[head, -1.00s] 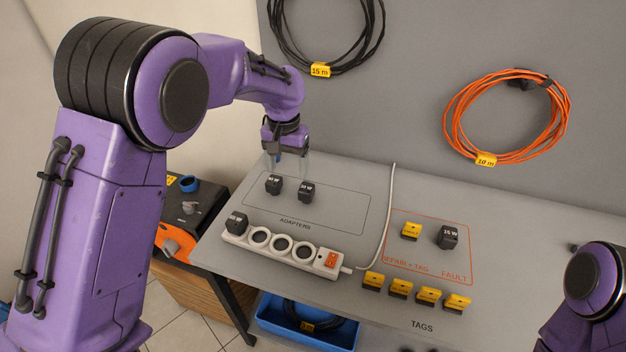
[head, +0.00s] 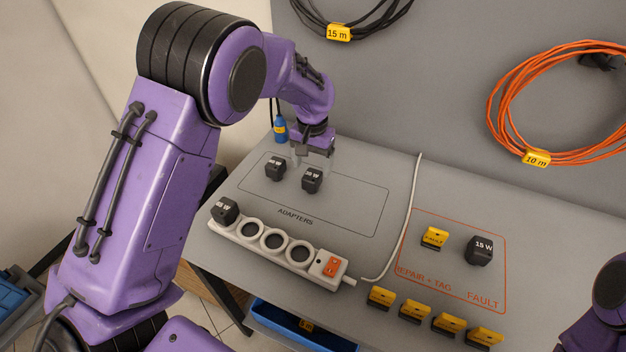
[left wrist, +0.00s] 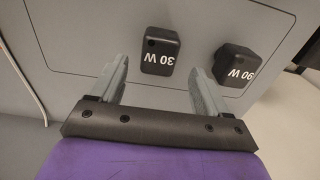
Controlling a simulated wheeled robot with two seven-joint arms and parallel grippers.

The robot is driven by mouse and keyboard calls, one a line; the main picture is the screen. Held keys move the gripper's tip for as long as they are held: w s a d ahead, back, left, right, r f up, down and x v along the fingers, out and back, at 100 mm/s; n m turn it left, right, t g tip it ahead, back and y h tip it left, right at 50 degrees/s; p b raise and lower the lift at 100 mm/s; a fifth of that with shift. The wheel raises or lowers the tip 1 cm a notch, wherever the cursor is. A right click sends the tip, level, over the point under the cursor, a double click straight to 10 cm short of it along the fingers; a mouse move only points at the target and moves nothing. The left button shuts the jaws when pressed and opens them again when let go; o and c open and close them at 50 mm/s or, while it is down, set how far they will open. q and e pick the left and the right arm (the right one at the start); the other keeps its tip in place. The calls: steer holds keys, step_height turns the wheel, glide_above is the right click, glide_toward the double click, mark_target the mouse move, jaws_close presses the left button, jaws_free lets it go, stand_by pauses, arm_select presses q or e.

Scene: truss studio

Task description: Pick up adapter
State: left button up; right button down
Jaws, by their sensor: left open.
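Two black adapters stand in the outlined ADAPTERS area of the grey table. The right one (head: 312,180) reads 30 W in the left wrist view (left wrist: 160,52); the left one (head: 275,168) reads 90 W there (left wrist: 234,66). A third black adapter (head: 226,211) sits at the left end of the white power strip (head: 253,241). A 15 W adapter (head: 479,250) stands in the FAULT area. My left gripper (head: 311,168) is open and empty. Its fingers (left wrist: 158,80) point toward the 30 W adapter, which lies ahead between them. My right gripper is out of view.
Yellow tags (head: 429,313) line the table's front edge, and another yellow tag (head: 434,238) lies in the red-outlined area. A white cable (head: 410,215) runs up the table. Black and orange cables (head: 500,110) hang on the wall. A blue bin (head: 290,325) is below.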

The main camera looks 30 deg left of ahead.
mark_target(313, 173)
arm_select(q)
step_height(313, 173, down, 5)
steer(key=shift+s+d+p, duration=0.15)
steer(key=shift+p, duration=0.6)
steer(key=shift+f, duration=0.2)
steer(key=c, duration=1.1)
steer(key=shift+r, duration=0.2)
